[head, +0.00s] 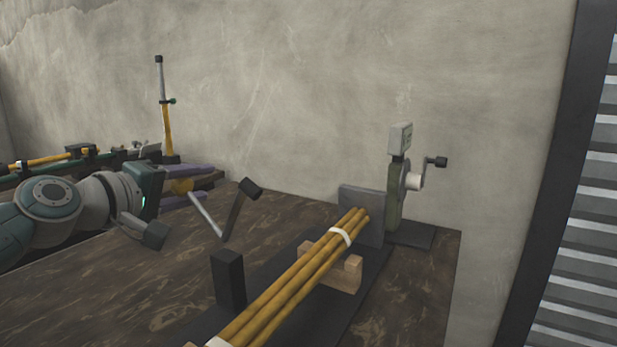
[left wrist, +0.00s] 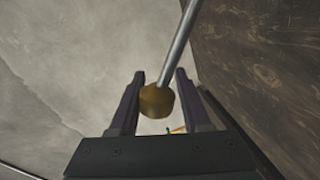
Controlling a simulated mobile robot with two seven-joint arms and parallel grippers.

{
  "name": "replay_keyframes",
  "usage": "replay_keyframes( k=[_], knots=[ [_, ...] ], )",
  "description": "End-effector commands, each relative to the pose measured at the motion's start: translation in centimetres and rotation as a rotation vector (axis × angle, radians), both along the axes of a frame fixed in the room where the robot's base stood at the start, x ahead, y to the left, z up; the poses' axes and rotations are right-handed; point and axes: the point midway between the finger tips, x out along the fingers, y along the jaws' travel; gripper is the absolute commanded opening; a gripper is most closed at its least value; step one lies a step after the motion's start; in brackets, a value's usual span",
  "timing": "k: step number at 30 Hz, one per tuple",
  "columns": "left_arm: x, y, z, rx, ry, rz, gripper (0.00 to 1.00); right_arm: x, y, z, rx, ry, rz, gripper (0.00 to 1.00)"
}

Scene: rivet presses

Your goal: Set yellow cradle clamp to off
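A lever with a yellow knob (head: 182,185) stands at the left of the cradle base; I take it to be the yellow cradle clamp's handle. Its metal rod (head: 205,215) slopes up and left to the knob. A dark bar with a black end (head: 239,210) rises from the rod's lower end. My left gripper (head: 184,184) has its purple fingers apart, one above and one below the knob. In the left wrist view the knob (left wrist: 157,100) sits between the two fingers, with no firm grip visible. My right gripper is not in view.
Yellow rods (head: 290,285), bound with white bands, lie on a wooden block (head: 345,275) over a dark base. A black post (head: 228,278) stands beside them. A green crank device (head: 395,200) stands at the back right. A yellow upright lever (head: 167,130) rises behind my left arm. A wall closes the back.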

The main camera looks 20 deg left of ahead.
Motion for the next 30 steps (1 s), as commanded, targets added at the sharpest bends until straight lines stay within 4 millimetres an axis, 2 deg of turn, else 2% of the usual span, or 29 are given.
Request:
replay_keyframes(
  k=[1,6,16,20,30],
  knots=[
    [0.0,0.0,0.0,0.000,0.000,0.000,0.54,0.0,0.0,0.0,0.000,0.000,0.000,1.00],
    [0.0,0.0,0.0,0.002,-0.001,-0.001,0.70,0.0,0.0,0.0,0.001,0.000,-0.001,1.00],
    [-0.5,-0.1,0.3,0.003,-0.002,-0.001,0.70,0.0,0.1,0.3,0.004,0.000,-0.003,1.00],
    [-2.2,-0.1,0.6,0.005,0.000,-0.002,0.70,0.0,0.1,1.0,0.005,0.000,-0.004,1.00],
    [-8.0,-0.1,1.4,0.003,0.000,-0.001,0.70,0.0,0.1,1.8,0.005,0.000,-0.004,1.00]
  ],
)
